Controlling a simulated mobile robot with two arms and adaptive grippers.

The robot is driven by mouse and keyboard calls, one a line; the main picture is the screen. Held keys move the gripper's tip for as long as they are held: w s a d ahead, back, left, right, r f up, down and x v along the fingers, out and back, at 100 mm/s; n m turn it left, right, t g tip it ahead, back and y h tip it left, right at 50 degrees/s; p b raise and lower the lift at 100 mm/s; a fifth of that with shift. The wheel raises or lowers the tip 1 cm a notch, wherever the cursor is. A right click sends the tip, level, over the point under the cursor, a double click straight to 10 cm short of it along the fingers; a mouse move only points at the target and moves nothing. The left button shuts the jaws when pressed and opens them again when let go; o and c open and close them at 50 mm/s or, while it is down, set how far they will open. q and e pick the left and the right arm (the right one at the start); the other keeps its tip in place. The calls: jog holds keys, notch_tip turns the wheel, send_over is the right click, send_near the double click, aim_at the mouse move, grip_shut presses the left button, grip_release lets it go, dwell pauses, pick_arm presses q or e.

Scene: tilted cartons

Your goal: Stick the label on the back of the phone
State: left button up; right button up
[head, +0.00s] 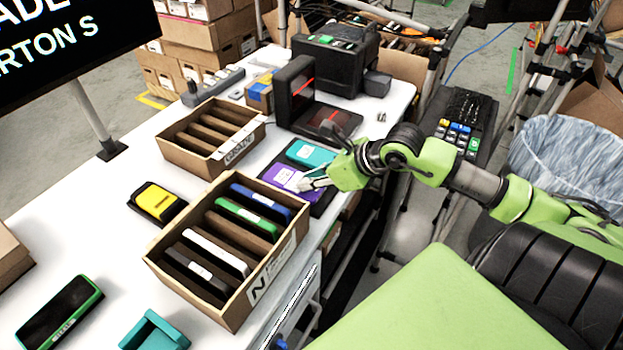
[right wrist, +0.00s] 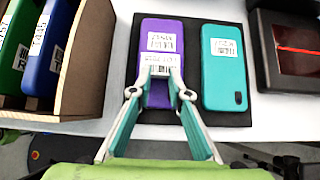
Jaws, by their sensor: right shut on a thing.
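A purple phone (head: 278,175) lies flat on a black pad (right wrist: 191,30), beside a teal phone (head: 309,153). In the right wrist view, the purple phone (right wrist: 160,95) carries a printed white label (right wrist: 160,42) on its upper half, and the teal phone (right wrist: 224,80) has a label too. My right gripper (head: 304,184) is over the lower part of the purple phone. Its fingertips are shut on a small white label (right wrist: 158,71), just below the other label. I cannot tell whether the held label touches the phone. My left gripper is not in view.
A carton with several phones (head: 168,262) stands left of the pad, tilted. Another carton (head: 180,163) stands behind it. A scanner (head: 298,90) and a black printer (head: 335,60) are at the back. A yellow device (head: 157,202) and a green-edged phone (head: 60,312) lie left.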

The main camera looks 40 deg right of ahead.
jog(key=o, duration=0.7)
jog(key=shift+s+f, duration=0.1)
jog(key=shift+f, duration=0.05)
jog(key=shift+o, duration=0.2)
jog(key=shift+s, duration=0.1)
jog(key=s+d+r+p, duration=0.1)
jog(key=s+r+p, duration=0.1)
jog(key=r, duration=0.5)
jog(key=s+d+r+p, duration=0.2)
jog(key=s+r, duration=0.3)
jog(key=r, duration=0.2)
jog(key=shift+s+r, duration=0.25)
jog(key=shift+r, duration=0.1)
jog(key=shift+d, duration=0.1)
